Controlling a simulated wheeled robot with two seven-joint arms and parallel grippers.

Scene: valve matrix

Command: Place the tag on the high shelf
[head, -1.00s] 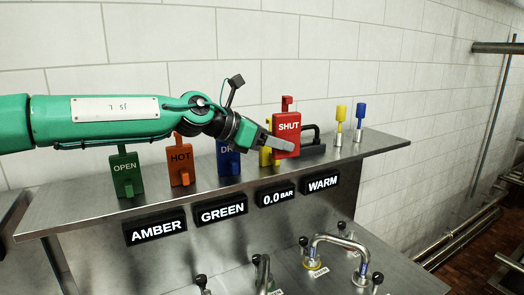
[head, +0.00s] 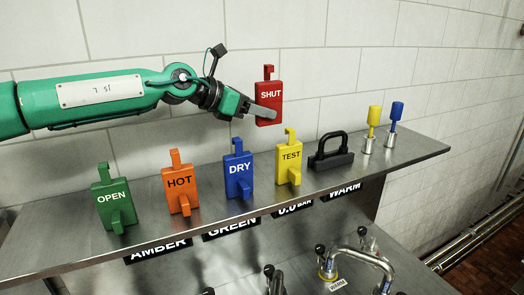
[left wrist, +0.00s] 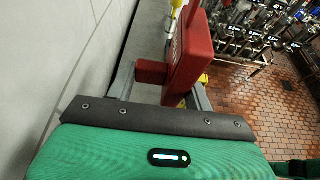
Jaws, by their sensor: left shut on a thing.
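The red SHUT tag (head: 269,100) is upright in the air above the high shelf (head: 330,190), clear of its surface. My left gripper (head: 262,112) is shut on the red tag near its lower part. In the left wrist view the red tag (left wrist: 189,55) sits between the two grey fingers. Green OPEN (head: 113,200), orange HOT (head: 179,185), blue DRY (head: 239,170) and yellow TEST (head: 289,160) tags stand in a row on the shelf, below the held tag. My right gripper is not in view.
A black handle (head: 331,152) stands right of the TEST tag. Yellow (head: 373,118) and blue (head: 395,115) plugs in metal holders stand farther right. The wall (head: 300,50) is close behind the shelf. The shelf's right end is bare.

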